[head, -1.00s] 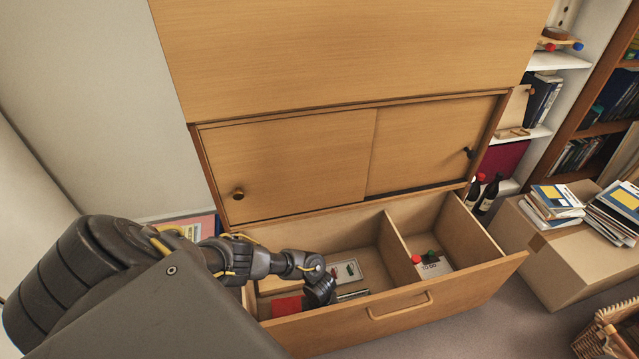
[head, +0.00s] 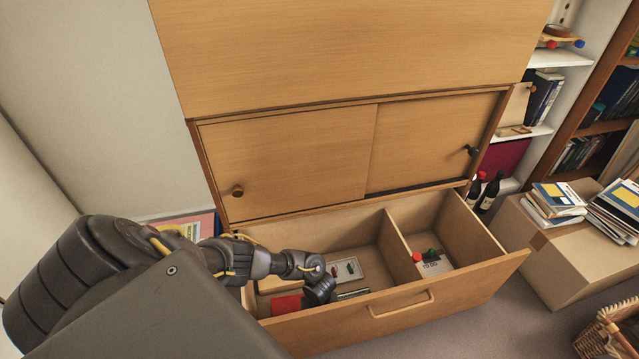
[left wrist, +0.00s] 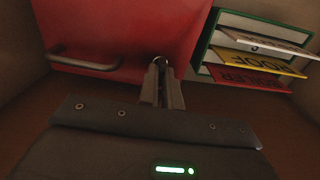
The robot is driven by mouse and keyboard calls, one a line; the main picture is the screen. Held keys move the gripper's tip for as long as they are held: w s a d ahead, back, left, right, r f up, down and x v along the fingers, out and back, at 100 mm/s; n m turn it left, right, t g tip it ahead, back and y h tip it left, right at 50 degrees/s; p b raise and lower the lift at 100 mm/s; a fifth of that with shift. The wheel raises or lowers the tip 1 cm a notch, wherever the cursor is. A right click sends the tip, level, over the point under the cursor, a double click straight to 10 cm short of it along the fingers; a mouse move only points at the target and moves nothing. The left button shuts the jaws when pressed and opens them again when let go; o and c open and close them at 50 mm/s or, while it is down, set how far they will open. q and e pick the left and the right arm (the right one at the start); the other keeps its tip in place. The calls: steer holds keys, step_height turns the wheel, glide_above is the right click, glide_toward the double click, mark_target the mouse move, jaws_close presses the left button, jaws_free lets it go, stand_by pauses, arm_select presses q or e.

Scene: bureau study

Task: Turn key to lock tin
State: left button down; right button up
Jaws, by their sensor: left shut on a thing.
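The red tin (head: 287,304) lies in the left compartment of the open drawer, partly hidden by my left arm. In the left wrist view the red tin (left wrist: 130,28) fills the upper left, with a metal bar handle (left wrist: 85,64) on its face. My left gripper (left wrist: 161,72) is shut at the tin's lower right edge. A small dark rounded piece, seemingly the key (left wrist: 159,60), shows at its fingertips; the rest is hidden. In the head view my left gripper (head: 321,294) reaches down into the drawer beside the tin. My right gripper is out of view.
Labelled folders (left wrist: 255,55) stand close right of my left gripper. A shallow tray (head: 345,270) with small items lies behind it. The drawer's front panel (head: 460,290) and divider (head: 398,250) bound the space. A TO DO pad (head: 436,267) lies in the right compartment.

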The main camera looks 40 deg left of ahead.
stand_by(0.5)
arm_select(q)
steer(key=shift+m+b, duration=0.3)
steer(key=shift+m, duration=0.3)
steer(key=shift+m+b, duration=0.45)
steer(key=shift+m, duration=0.75)
steer(key=shift+f+m+b, duration=0.1)
steer(key=shift+m+b, duration=0.5)
steer(key=shift+m, duration=1.2)
